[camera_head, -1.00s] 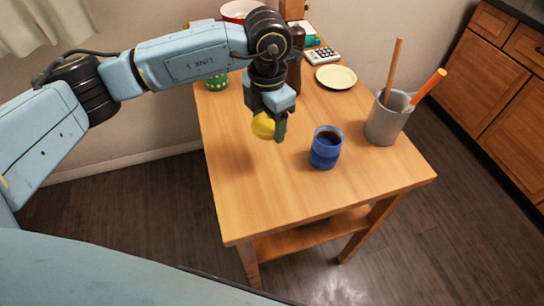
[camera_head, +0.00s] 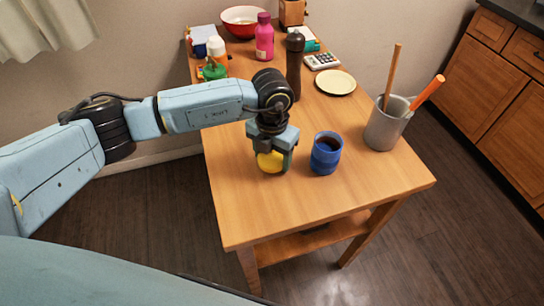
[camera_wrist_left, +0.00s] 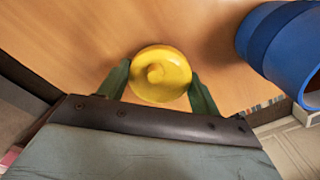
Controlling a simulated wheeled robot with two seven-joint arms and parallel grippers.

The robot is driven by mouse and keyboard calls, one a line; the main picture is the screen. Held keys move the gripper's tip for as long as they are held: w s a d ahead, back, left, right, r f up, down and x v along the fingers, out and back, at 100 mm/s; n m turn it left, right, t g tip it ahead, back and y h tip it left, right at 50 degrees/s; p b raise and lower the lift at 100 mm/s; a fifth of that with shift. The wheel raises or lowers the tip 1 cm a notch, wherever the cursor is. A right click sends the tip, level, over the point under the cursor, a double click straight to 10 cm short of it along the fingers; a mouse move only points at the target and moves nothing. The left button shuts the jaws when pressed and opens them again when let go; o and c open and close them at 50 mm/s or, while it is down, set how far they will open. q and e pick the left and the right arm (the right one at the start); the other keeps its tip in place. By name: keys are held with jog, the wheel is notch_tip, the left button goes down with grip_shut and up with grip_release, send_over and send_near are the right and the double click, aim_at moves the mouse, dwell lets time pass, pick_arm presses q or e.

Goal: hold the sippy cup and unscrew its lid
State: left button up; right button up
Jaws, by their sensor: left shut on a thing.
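A blue cup (camera_head: 325,154) stands upright on the table with its top open and a dark inside. Its side also shows at the right of the left wrist view (camera_wrist_left: 285,45). A round yellow lid (camera_head: 271,163) with a raised knob is apart from the cup, left of it. My left gripper (camera_head: 273,164) is shut on the lid, with a green finger on each side of it in the left wrist view (camera_wrist_left: 160,86). The lid is at or just above the tabletop; I cannot tell whether it touches. My right gripper is not in view.
The wooden table (camera_head: 240,205) is clear at its front and left. A grey utensil pot (camera_head: 385,127) stands right of the cup. A cream plate (camera_head: 335,82), a dark pepper mill (camera_head: 294,65), a pink bottle (camera_head: 264,38) and a red bowl (camera_head: 241,20) stand farther back.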

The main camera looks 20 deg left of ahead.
pick_arm(q)
jog(key=shift+f, duration=0.5)
jog(key=shift+f, duration=0.15)
jog(key=o, duration=1.1)
